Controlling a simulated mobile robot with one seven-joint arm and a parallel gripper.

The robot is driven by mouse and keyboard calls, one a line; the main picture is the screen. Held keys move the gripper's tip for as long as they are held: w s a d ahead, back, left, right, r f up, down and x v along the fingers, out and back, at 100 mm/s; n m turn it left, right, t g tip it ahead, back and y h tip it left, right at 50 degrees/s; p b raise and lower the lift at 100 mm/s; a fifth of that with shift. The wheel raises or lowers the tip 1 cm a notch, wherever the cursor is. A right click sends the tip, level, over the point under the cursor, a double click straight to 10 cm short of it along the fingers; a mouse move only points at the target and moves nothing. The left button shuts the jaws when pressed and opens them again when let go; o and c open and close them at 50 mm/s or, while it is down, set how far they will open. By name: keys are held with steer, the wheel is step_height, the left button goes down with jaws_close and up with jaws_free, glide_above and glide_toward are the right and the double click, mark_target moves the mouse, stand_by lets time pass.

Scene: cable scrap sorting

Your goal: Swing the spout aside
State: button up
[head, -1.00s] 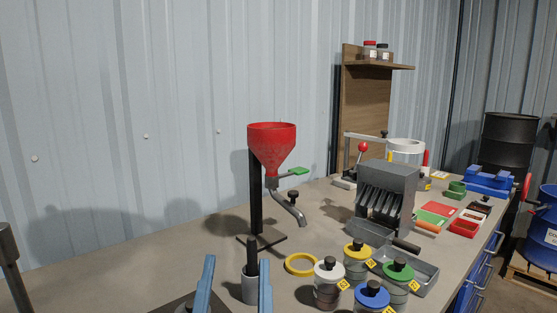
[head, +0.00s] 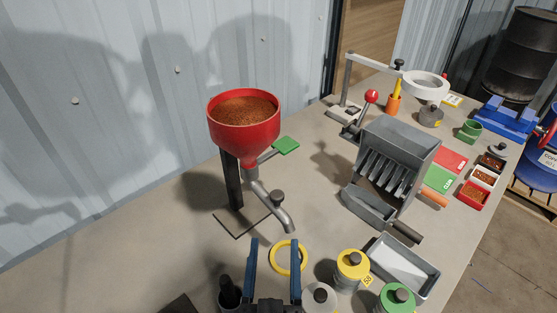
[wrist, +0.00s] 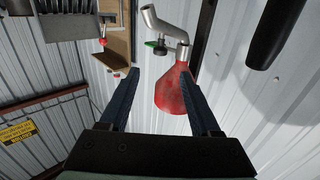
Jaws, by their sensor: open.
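The spout points down to the right, over the bench. My gripper (head: 275,243) is open and empty, its two blue fingers upright just in front of the spout's outlet and apart from it in the picture. In the wrist view the funnel (wrist: 175,92) and spout (wrist: 163,24) appear upside down beyond the open fingers.
A yellow ring (head: 303,257) lies by my right finger. Jars with yellow (head: 352,264) and green (head: 397,298) lids stand at the front right. A grey riffle box (head: 397,160) and a metal tray (head: 403,268) stand to the right. The bench left of the funnel is clear.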

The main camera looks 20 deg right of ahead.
mark_target(277, 200)
steer(key=shift+p+x, duration=2.6)
steer(key=shift+x, duration=3.65)
jaws_close()
